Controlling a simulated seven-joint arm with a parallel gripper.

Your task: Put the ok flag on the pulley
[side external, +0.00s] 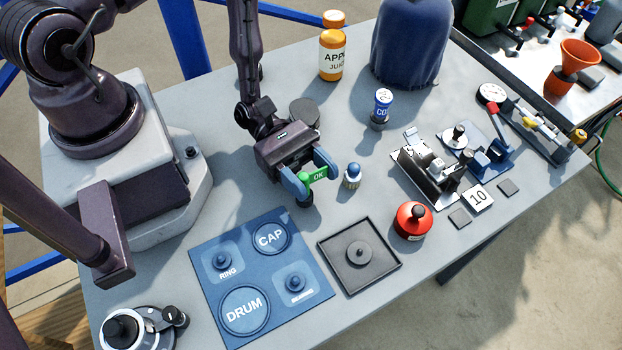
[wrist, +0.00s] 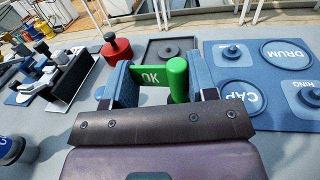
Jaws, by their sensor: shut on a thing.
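The ok flag (side external: 318,175) is a small green plate lettered OK on a green post, which also shows in the wrist view (wrist: 152,77). My gripper (side external: 311,176) is shut on it, with a blue finger on each side, above the grey table. I cannot tell for sure which part is the pulley. A pale round disc with a black knob (side external: 455,139) sits on a blue base to the right. A dark round piece with a central knob (side external: 359,254) lies in a black tray. The flag is apart from both.
A blue mat (side external: 205,290) marked DRUM, CAP and RING lies at the front. A red knobbed pot (side external: 412,221), a blue-topped peg (side external: 352,176), a COL can (side external: 381,108) and an orange juice bottle (side external: 332,55) stand around.

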